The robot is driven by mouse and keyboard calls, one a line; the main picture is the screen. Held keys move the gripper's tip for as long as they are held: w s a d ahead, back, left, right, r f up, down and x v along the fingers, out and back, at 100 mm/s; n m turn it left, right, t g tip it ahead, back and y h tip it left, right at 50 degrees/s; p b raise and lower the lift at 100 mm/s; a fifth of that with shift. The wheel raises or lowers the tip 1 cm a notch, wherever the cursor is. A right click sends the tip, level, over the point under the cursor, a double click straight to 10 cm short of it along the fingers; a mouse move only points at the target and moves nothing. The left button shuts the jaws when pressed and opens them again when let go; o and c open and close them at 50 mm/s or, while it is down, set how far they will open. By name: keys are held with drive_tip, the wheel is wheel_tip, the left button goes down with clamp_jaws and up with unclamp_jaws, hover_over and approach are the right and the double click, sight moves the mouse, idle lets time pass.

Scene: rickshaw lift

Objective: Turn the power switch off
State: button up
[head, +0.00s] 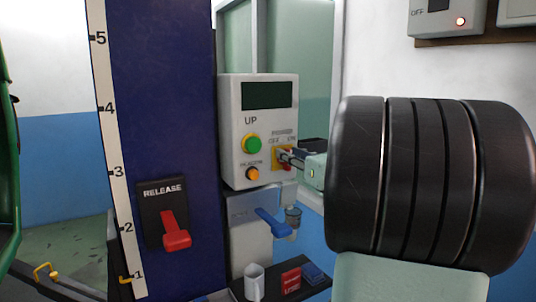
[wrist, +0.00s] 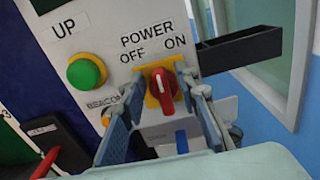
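The power switch is a red knob on a yellow plate, under the words POWER, OFF and ON; in the wrist view the red knob (wrist: 162,86) is near the middle. Its exact setting is hard to read. My gripper (wrist: 165,98) is open, with one finger to the left of the knob and one to the right; I cannot tell whether either touches it. In the head view, my gripper (head: 287,156) reaches the grey control box (head: 236,120) from the right and hides most of the knob.
A green UP button (head: 251,144) and an orange button (head: 252,174) are left of the switch. A RELEASE panel with a red lever (head: 175,232) is on the blue column (head: 165,90). Below are a blue handle (head: 270,220) and a dark tray (head: 238,293).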

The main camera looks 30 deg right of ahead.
drive_tip(key=shift+s, duration=0.1)
clamp_jaws()
drive_tip(key=shift+a+n+b, duration=0.1)
drive_tip(key=shift+n+b, duration=0.2)
drive_tip(key=shift+b, duration=0.25)
drive_tip(key=n+b, duration=0.2)
drive_tip(key=b, duration=0.2)
drive_tip(key=n+b, duration=0.3)
drive_tip(key=b, duration=0.1)
drive_tip(key=a+n+b, duration=0.1)
drive_tip(key=n+b, duration=0.1)
drive_tip(key=b, duration=0.2)
drive_tip(key=shift+a+f+n, duration=0.1)
drive_tip(key=shift+f+n, duration=0.15)
drive_tip(key=shift+n, duration=0.15)
drive_tip(key=shift+r, duration=0.1)
